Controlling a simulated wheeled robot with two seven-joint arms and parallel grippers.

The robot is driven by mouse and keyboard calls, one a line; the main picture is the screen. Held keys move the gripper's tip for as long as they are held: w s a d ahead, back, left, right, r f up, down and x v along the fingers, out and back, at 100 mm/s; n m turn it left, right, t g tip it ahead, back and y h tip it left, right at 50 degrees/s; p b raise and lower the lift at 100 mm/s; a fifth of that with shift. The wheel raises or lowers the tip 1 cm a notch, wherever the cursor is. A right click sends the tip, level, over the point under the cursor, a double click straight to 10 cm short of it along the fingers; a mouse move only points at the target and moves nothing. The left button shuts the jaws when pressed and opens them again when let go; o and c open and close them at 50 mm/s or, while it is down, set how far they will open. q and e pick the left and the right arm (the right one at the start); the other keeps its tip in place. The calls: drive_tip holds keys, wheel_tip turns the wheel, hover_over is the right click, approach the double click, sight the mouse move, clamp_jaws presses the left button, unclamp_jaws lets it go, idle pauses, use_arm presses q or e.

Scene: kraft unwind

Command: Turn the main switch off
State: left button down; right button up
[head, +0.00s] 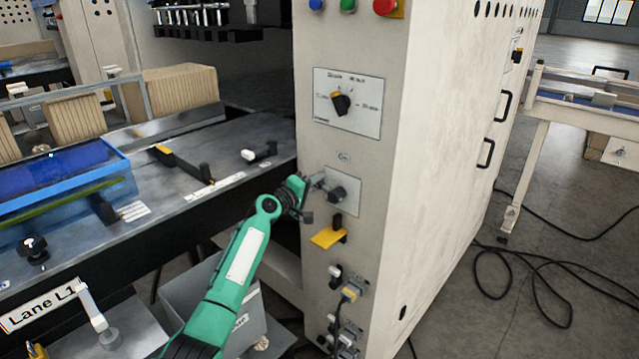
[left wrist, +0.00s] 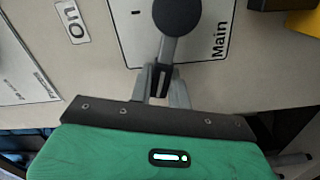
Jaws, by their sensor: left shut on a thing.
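The main switch (head: 338,194) is a dark rotary knob on a pale plate (head: 372,187) on the front of the beige cabinet. In the left wrist view its round black hub (left wrist: 177,14) and handle show on a plate marked "Main" (left wrist: 217,42). A small separate label (left wrist: 71,20) reads "On"; it sits above the plate in the head view (head: 344,158). My left gripper (head: 315,183) is at the switch from the left. In the left wrist view its two grey fingers (left wrist: 160,80) are shut on the handle's end. My right gripper is not in view.
Above is a selector switch (head: 341,103) on a white plate, with blue, green and red buttons (head: 384,6) higher up. Below are a yellow bracket (head: 328,237) and several small connectors (head: 350,292). A conveyor bench (head: 215,160) lies left; cables (head: 535,270) lie on the right floor.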

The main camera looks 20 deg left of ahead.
use_arm(q)
drive_tip(key=shift+a+f+n, duration=0.15)
drive_tip(key=shift+f+n, duration=1)
drive_tip(key=shift+n, duration=0.65)
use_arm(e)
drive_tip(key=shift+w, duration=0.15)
use_arm(q)
drive_tip(key=shift+f, duration=0.1)
drive_tip(key=c, duration=1.3)
unclamp_jaws()
drive_tip(key=p+v, duration=0.3)
drive_tip(key=v, duration=0.9)
drive_tip(key=shift+p, duration=0.3)
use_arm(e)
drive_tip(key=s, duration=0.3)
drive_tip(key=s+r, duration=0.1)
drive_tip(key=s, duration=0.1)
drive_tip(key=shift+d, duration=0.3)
